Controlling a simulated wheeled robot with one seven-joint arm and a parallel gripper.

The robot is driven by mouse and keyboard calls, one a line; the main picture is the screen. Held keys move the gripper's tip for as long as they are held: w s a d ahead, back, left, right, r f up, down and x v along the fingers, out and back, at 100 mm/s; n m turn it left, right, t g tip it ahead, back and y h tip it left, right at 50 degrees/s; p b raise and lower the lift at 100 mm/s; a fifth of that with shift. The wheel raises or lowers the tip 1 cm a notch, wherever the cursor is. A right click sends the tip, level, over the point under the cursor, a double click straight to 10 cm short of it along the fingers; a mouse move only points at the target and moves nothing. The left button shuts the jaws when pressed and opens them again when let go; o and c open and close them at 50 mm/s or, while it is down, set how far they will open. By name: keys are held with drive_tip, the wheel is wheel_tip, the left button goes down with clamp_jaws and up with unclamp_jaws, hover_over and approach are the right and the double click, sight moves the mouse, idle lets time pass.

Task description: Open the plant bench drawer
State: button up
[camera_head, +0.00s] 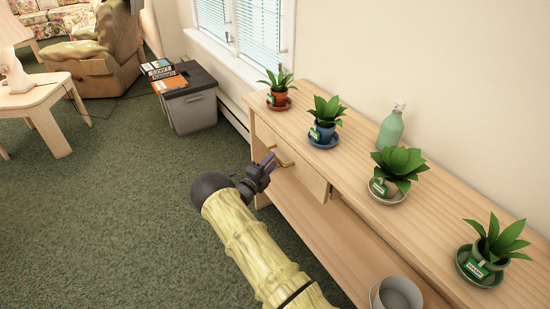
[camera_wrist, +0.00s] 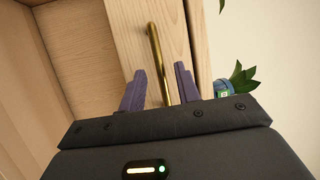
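The wooden plant bench (camera_head: 350,232) runs along the wall at the right. Its drawer (camera_head: 305,176) is under the top at the far end and looks shut or nearly so. A brass bar handle (camera_head: 286,164) is on the drawer front. My gripper (camera_head: 268,162) is at the handle. In the wrist view, the handle (camera_wrist: 155,42) runs between the two purple fingers of my gripper (camera_wrist: 160,78), with a gap on each side. The fingers are open, and I see no clear contact. The handle's lower end is hidden behind the gripper body.
Several potted plants, including a blue pot (camera_head: 323,134), stand on the bench top with a green bottle (camera_head: 390,130). A grey bucket (camera_head: 397,293) sits on the lower shelf. A grey bin (camera_head: 190,108) stands beyond the bench. The green carpet (camera_head: 120,210) at left is clear.

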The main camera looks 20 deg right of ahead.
sight(276, 157)
drive_tip(key=shift+x, duration=1.7)
clamp_jaws()
drive_tip(key=s+a+b, duration=0.2)
drive_tip(key=a+b, duration=0.1)
drive_tip(key=a, duration=0.7)
drive_tip(key=s+a+b, duration=0.2)
drive_tip(key=a+b, duration=0.1)
drive_tip(key=a, duration=0.7)
drive_tip(key=shift+f, duration=0.1)
unclamp_jaws()
drive_tip(key=shift+d, duration=0.1)
